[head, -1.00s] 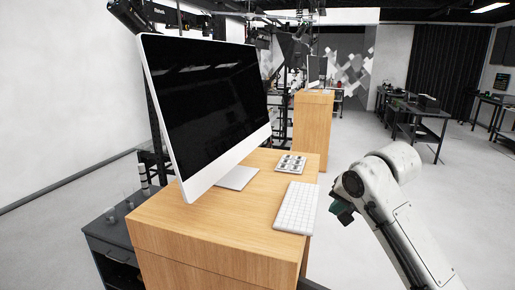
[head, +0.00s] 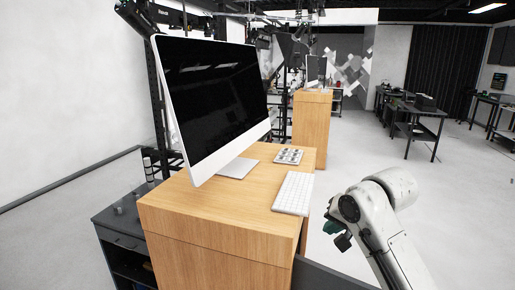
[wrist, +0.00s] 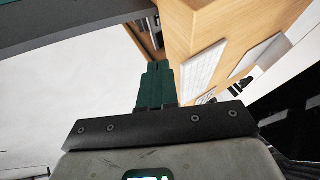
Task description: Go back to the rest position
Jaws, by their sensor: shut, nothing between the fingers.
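My gripper (head: 334,232) is at the right of the head view, with its dark green fingers out over the floor, to the right of the wooden cabinet and apart from it. My white arm comes up from the lower right. In the wrist view the green fingers (wrist: 154,85) are together and hold nothing. The wooden cabinet (head: 215,240) has a white keyboard (head: 293,193) on its top, which also shows in the wrist view (wrist: 200,66).
A large monitor (head: 237,168) and a small button pad (head: 289,156) stand on the cabinet. A dark bench (head: 122,238) is at the left. Another wooden cabinet (head: 311,130) stands behind. Dark tables (head: 425,127) are far right. The floor between is clear.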

